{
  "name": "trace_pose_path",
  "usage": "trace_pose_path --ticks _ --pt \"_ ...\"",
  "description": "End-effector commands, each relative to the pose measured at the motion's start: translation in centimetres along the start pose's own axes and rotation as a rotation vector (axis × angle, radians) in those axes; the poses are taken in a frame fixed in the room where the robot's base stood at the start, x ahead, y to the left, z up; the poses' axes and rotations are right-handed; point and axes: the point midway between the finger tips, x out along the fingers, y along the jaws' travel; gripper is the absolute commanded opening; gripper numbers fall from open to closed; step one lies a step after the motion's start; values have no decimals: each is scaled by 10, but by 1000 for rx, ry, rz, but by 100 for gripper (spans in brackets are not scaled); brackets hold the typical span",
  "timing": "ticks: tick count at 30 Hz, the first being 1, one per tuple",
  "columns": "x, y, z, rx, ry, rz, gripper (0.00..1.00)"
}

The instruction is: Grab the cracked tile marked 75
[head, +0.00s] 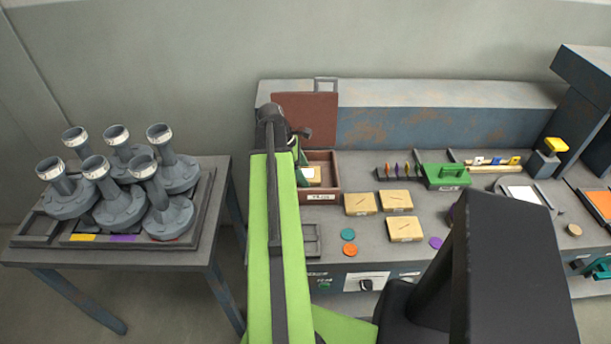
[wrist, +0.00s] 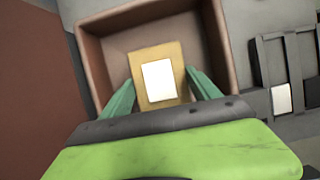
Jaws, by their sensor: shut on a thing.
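A tan tile (wrist: 160,95) with a blank-looking pale patch lies inside a brown open box in the wrist view; it also shows in the head view (head: 312,173). My gripper (wrist: 159,77) has its green fingers along both sides of this tile and is shut on it. No number is readable on it. Three more tan tiles lie on the bench: one on the left (head: 360,204), one behind (head: 396,200) and one in front (head: 405,229). They carry dark marks too small to read. My arm hides part of the box in the head view.
The brown box (head: 318,196) has raised walls close around my gripper, with an upright brown panel (head: 310,118) behind it. A green holder (head: 445,175) and coloured discs (head: 348,234) are on the bench. A side table (head: 200,257) at left carries several grey flanged pipes.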

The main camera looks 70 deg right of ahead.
Motion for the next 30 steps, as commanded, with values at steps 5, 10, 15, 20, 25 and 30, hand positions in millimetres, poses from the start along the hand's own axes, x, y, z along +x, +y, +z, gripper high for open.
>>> trace_pose_path --ticks 5,10,15,20,25,30 --pt "0 0 0 0 0 1 27" --pt "0 0 0 -1 0 1 16" --pt "-1 0 0 -1 0 1 16" --pt "-7 0 2 -2 0 1 15" --pt "-21 0 6 -4 0 2 15" --pt "-37 0 10 -7 0 4 15"
